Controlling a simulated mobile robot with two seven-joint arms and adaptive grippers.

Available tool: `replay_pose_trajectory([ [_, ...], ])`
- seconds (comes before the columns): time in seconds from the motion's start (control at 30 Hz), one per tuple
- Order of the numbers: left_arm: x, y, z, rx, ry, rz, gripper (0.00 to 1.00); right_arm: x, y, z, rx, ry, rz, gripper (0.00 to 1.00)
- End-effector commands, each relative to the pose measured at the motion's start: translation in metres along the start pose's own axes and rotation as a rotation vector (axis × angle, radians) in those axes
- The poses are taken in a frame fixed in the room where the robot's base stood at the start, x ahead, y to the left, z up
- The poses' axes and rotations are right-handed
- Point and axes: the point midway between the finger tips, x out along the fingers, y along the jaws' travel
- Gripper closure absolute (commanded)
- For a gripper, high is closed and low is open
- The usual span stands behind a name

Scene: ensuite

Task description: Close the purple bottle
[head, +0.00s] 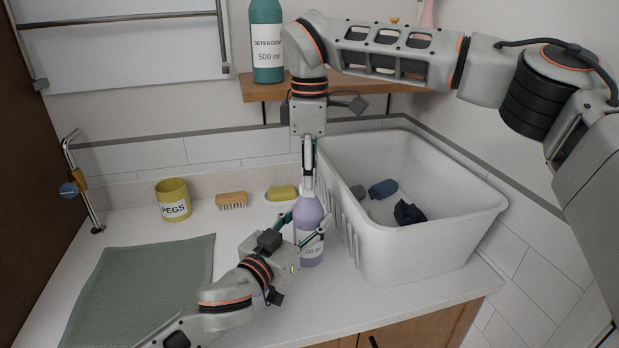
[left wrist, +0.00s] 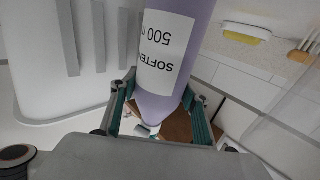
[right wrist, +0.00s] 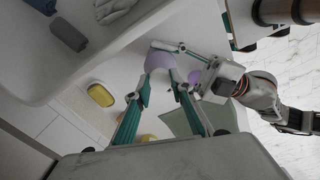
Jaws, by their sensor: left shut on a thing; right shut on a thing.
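The purple bottle (head: 308,217) stands upright on the white counter, left of the large white tub. Its label shows in the left wrist view (left wrist: 165,55). My left gripper (head: 310,232) comes in from the left and is shut on the bottle's body. My right gripper (head: 308,180) points down from above and is shut on a small pale piece at the bottle's top, which looks like the cap. The fingers mostly hide it, so I cannot tell how it sits on the neck. In the right wrist view the bottle's purple shoulder (right wrist: 160,61) shows beyond the fingertips.
The white tub (head: 430,232) with dark cloth items stands close on the right. A yellow pegs pot (head: 173,200), a brush (head: 231,201) and a yellow soap (head: 281,193) lie behind. A green mat (head: 145,290) covers the left counter. A detergent bottle (head: 266,30) stands on the shelf.

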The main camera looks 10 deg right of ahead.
Motion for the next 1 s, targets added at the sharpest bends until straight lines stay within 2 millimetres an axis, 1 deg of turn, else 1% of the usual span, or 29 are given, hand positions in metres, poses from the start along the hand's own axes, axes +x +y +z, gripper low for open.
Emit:
replay_pose_trajectory([
  [0.1, 0.0, -0.001, 0.001, 0.0, -0.001, -0.001, 1.0, 0.0, -0.001, 0.0, 0.211, 0.001, -0.001, 0.84],
  [0.2, 0.0, -0.001, 0.001, 0.0, -0.001, -0.001, 1.0, 0.0, -0.001, 0.0, 0.371, 0.001, 0.0, 0.84],
  [0.27, 0.0, -0.001, 0.001, 0.0, -0.001, -0.001, 1.0, 0.0, -0.001, -0.001, 0.445, 0.001, 0.0, 0.84],
  [0.4, 0.0, -0.001, 0.001, 0.0, -0.001, -0.001, 1.0, 0.0, -0.001, 0.0, 0.432, 0.001, 0.0, 0.84],
  [0.43, 0.0, -0.001, 0.001, 0.0, -0.001, -0.001, 1.0, 0.0, -0.001, 0.0, 0.432, 0.001, 0.0, 0.73],
  [0.5, 0.0, -0.001, 0.001, 0.0, -0.001, -0.001, 1.0, 0.0, -0.001, -0.001, 0.431, 0.001, 0.0, 0.58],
  [0.83, 0.0, 0.0, 0.001, 0.001, -0.001, -0.001, 1.0, -0.001, -0.001, -0.001, 0.429, 0.001, 0.0, 0.58],
  [0.93, 0.0, 0.0, 0.001, 0.001, -0.001, -0.001, 1.0, -0.006, -0.001, -0.001, 0.429, 0.001, 0.002, 0.58],
  [1.0, 0.0, 0.0, 0.001, 0.001, -0.001, -0.001, 1.0, -0.015, -0.001, -0.001, 0.431, 0.001, 0.002, 0.58],
])
